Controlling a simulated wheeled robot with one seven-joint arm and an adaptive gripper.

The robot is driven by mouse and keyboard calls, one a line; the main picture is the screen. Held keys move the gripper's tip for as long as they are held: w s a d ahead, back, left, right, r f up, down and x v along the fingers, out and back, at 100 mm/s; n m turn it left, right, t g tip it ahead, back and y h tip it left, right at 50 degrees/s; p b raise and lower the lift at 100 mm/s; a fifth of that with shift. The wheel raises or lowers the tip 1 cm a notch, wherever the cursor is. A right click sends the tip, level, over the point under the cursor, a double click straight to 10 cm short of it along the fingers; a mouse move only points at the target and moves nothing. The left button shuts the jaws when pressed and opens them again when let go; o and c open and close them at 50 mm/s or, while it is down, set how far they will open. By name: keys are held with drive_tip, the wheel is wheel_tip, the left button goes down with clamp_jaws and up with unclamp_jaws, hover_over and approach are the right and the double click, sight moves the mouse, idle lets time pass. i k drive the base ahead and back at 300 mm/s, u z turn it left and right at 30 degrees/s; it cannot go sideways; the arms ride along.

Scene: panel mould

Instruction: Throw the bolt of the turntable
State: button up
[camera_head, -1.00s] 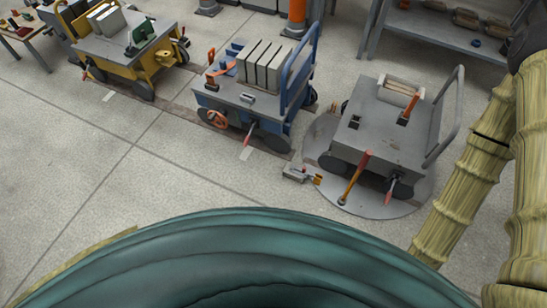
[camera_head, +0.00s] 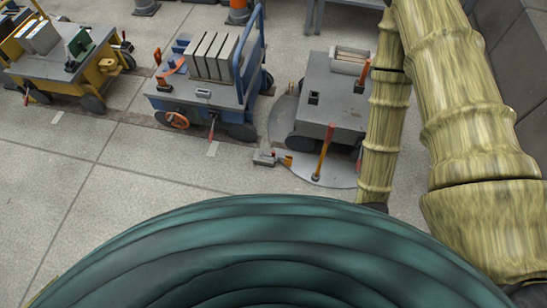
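The turntable (camera_head: 335,175) is a round grey plate set in the floor, right of the picture's middle, with a grey cart (camera_head: 318,113) standing on it. A small grey block (camera_head: 264,157) with a reddish tip and an orange piece (camera_head: 285,160) sits at the plate's left edge; it looks like the bolt. Its exact position is too small to tell. An orange lever (camera_head: 323,152) stands tilted at the front of the plate. My arm, in a tan sleeve, comes down at the right and covers the plate's right part. My gripper is not in view.
A blue cart (camera_head: 192,103) with grey panels stands left of the turntable, and a yellow cart (camera_head: 72,84) farther left. A grey wall (camera_head: 510,60) is at the right. The floor (camera_head: 140,175) in front of the carts is clear.

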sight(272, 155)
drive_tip(key=u, duration=1.25)
drive_tip(key=k, duration=0.5)
